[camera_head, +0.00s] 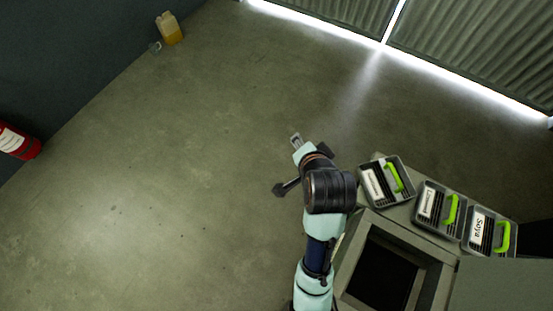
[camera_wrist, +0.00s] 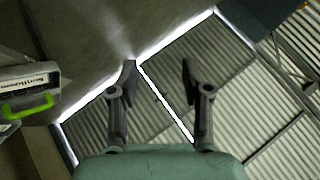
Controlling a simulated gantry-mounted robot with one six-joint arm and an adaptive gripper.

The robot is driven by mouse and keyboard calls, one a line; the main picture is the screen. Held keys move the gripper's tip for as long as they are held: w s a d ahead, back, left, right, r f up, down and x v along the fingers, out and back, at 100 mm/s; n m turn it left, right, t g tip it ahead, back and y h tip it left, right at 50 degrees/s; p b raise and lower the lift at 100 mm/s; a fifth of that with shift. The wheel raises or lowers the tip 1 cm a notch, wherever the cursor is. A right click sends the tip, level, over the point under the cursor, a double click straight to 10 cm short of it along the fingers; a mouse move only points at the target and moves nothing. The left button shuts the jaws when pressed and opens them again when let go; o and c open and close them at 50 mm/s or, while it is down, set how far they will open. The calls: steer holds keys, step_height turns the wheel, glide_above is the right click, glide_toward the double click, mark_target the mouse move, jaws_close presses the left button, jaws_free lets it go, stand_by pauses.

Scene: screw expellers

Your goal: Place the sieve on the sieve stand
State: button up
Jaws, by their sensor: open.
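Three grey sieves with green handles and white labels sit in a row at the right in the head view: a left one (camera_head: 386,182), a middle one (camera_head: 438,208) and one labelled "Soya" (camera_head: 487,233). They rest along the top of a grey stand (camera_head: 409,238). The left sieve's label seems to read "Sunflower", and a labelled sieve (camera_wrist: 28,90) shows at the left edge of the wrist view. My gripper (camera_wrist: 158,65) is open and empty, its two dark fingers apart. In the head view my gripper (camera_head: 302,169) is left of the stand, over bare floor.
The stand has a dark square opening (camera_head: 384,270) with a raised rim. A red extinguisher (camera_head: 18,142) and a yellow canister (camera_head: 169,28) stand by the left wall. A corrugated shutter (camera_head: 480,45) closes the back. The floor left of my arm is clear.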

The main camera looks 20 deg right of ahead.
steer(key=s+a+r+n+t+y, duration=0.1)
steer(key=s+a+r+n+t, duration=0.1)
steer(key=a+r+n, duration=0.2)
steer(key=s+a+r+n+t+y, duration=0.1)
steer(key=a+r+n, duration=0.3)
steer(key=a+n, duration=0.4)
steer(key=s+a, duration=0.1)
steer(key=a, duration=0.3)
steer(key=shift+s+r+n+t, duration=0.3)
steer(key=shift+s+t, duration=0.1)
